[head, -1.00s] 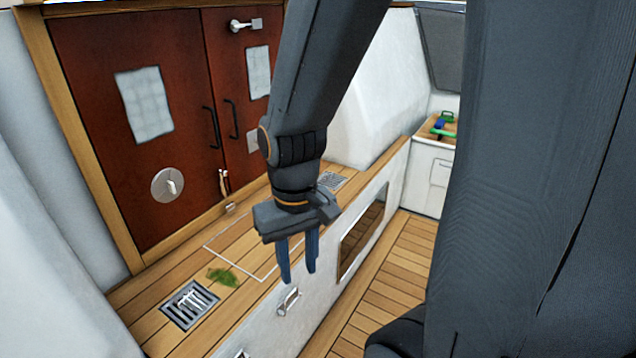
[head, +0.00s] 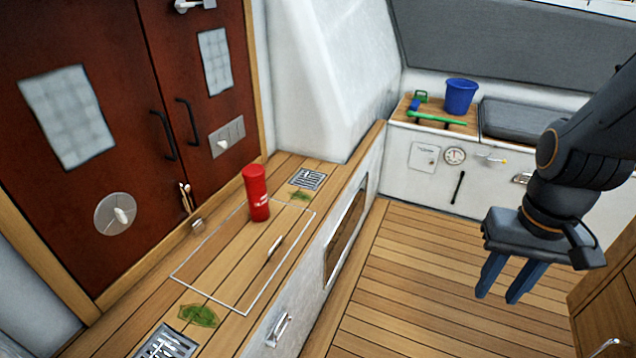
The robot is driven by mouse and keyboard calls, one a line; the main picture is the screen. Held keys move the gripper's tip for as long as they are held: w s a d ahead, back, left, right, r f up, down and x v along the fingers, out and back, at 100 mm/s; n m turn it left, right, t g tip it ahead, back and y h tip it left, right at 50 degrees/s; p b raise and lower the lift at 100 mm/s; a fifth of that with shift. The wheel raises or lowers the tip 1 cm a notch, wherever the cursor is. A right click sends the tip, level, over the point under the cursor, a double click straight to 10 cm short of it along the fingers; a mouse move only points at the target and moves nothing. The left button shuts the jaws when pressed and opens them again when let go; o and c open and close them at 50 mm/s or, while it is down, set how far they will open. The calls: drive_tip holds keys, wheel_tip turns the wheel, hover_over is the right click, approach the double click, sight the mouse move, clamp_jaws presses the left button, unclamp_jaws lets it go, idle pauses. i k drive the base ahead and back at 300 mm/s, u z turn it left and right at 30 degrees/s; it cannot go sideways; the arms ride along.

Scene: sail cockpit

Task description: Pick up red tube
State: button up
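The red tube (head: 256,193) stands upright on the wooden ledge, at the far end of a white-outlined rectangle, in front of the dark red doors. My gripper (head: 511,281) is at the right of the head view, well apart from the tube, above the lower wooden floor. Its two blue fingers point down with a narrow gap between them, and nothing shows between them.
A thin light-coloured object (head: 273,248) lies in the outlined rectangle. Green leafy patches (head: 199,315) and metal drain grates (head: 307,180) lie on the ledge. A blue bucket (head: 460,97) and green-handled brush (head: 436,118) sit on the far counter. The lower floor (head: 400,270) looks clear.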

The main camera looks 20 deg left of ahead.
sight(253, 174)
drive_tip(key=z, duration=0.15)
drive_tip(key=i, duration=2.05)
drive_tip(key=u, duration=2.75)
drive_tip(key=i, duration=0.5)
drive_tip(key=u, duration=0.1)
